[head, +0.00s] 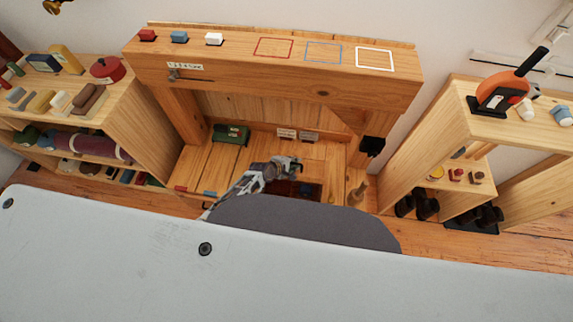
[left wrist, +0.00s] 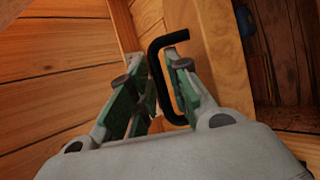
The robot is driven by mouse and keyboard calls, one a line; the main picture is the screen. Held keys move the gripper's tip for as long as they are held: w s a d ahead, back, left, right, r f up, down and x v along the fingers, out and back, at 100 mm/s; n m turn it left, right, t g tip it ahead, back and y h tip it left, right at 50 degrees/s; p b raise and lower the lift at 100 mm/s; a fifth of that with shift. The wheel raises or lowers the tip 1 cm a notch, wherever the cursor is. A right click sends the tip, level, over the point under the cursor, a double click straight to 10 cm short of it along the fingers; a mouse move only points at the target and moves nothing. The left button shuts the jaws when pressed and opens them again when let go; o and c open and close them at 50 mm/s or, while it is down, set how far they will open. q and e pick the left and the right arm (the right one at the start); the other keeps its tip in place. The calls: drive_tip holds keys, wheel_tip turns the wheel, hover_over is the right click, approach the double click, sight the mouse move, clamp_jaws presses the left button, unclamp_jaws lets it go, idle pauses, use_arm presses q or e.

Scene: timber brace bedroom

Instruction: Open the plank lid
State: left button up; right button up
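The plank lid (left wrist: 212,45) shows in the left wrist view as a pale board with a black U-shaped handle (left wrist: 155,72). A dark recess (left wrist: 278,50) lies beyond its right edge; in the head view the dark reddish recess (head: 311,190) shows beside my gripper. I cannot tell how far the lid is raised. My left gripper (head: 294,163) is low inside the wooden frame. In the left wrist view its green-padded fingers (left wrist: 152,84) are apart, with the handle between them; firm contact is not visible. My right gripper is not in view.
A wooden beam (head: 270,75) spans above the floor area. Shelves with small goods (head: 150,120) stand at left, and a wooden unit (head: 430,150) at right. A green box (head: 231,134) sits behind my gripper.

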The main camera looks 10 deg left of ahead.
use_arm(q)
drive_tip(key=shift+s+a, duration=0.1)
drive_tip(key=shift+s+a+r, duration=0.25)
drive_tip(key=shift+s+r, duration=0.2)
drive_tip(key=shift+r, duration=0.05)
drive_tip(key=v, duration=1)
drive_tip(key=shift+r, duration=0.15)
